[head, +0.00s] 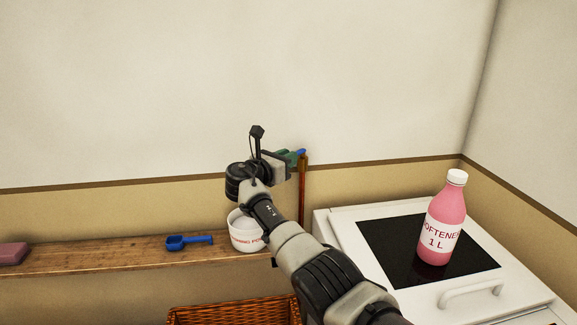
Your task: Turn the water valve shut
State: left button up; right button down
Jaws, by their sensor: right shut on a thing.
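A copper-coloured pipe (302,190) runs up the wall behind the shelf's right end. My right gripper (288,157) is at the top of the pipe, shut on the valve handle. Its wrist and fingers cover most of the valve, so the handle's exact angle is hard to tell. My left gripper is out of view.
A wooden shelf (110,254) holds a blue scoop (188,241), a white tub (243,238) and a pink block (12,254). A wicker basket (225,312) is below. At right, a pink softener bottle (447,212) stands on a white appliance (345,222). The wall above is bare.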

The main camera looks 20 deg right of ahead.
jog(key=shift+w+f+m+g+b, duration=0.1)
jog(key=shift+w+m+g+b, duration=0.05)
jog(key=shift+m+g+b, duration=0.2)
dwell(0.5)
jog(key=c, duration=1.1)
grip_release()
jog(key=v, duration=1.1)
jog(key=shift+w+f, duration=0.15)
jog(key=shift+w, duration=0.05)
jog(key=shift+c, duration=0.2)
